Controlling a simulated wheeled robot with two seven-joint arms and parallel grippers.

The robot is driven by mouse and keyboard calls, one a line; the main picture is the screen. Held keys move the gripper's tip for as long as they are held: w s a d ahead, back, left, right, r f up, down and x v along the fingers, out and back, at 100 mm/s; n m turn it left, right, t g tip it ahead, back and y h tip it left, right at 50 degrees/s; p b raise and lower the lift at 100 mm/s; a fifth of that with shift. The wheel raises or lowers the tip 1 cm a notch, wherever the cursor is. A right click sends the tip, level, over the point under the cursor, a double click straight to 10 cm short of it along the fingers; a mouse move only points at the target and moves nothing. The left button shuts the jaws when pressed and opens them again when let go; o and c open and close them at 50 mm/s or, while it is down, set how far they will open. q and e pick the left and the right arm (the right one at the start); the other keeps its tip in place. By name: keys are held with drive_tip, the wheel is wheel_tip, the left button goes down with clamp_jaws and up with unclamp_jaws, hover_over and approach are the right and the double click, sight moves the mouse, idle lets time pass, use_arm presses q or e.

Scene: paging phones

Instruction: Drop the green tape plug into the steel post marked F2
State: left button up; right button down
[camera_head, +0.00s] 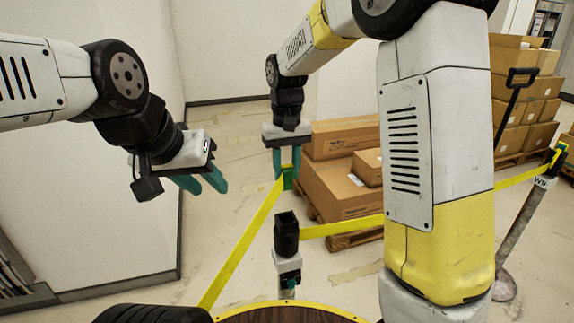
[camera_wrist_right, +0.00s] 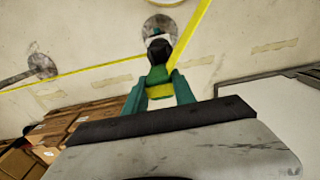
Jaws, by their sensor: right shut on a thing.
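The green tape plug (camera_head: 289,178) is held between the teal fingers of my right gripper (camera_head: 287,165), with yellow tape running from it down to the lower left. It also shows between the fingers in the right wrist view (camera_wrist_right: 158,77). A post with a black head (camera_head: 286,234) stands below and apart from the plug in the head view. In the wrist view this black head (camera_wrist_right: 158,50) appears just beyond the plug. No F2 marking is readable on it. My left gripper (camera_head: 203,182) is empty, its fingers apart, left of the post.
Yellow tape (camera_head: 340,227) runs from the black head to the right, passing behind my right arm. Another steel post (camera_head: 528,215), with a tag that looks like W9, stands at the right. Cardboard boxes (camera_head: 345,190) on a pallet are behind. A white wall is at left.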

drive_tip(key=shift+s+f, duration=0.15)
drive_tip(key=shift+f, duration=5.65)
drive_tip(key=shift+f, duration=0.55)
drive_tip(key=c, duration=1.3)
unclamp_jaws()
drive_tip(key=shift+r, duration=5.5)
drive_tip(key=s+d+r+m+t, duration=0.1)
drive_tip(key=s+d+r+t, duration=0.1)
drive_tip(key=s, duration=0.4)
drive_tip(key=s+d+r+m+t+y, duration=0.1)
drive_tip(key=s+d+r+t, duration=0.1)
drive_tip(key=s+d+r, duration=0.3)
drive_tip(key=s+d+r+m+t+y, duration=0.1)
drive_tip(key=s+d+r+t, duration=0.1)
drive_tip(key=s+d, duration=0.5)
drive_tip(key=shift+s+v, duration=0.2)
drive_tip(key=shift+v, duration=0.85)
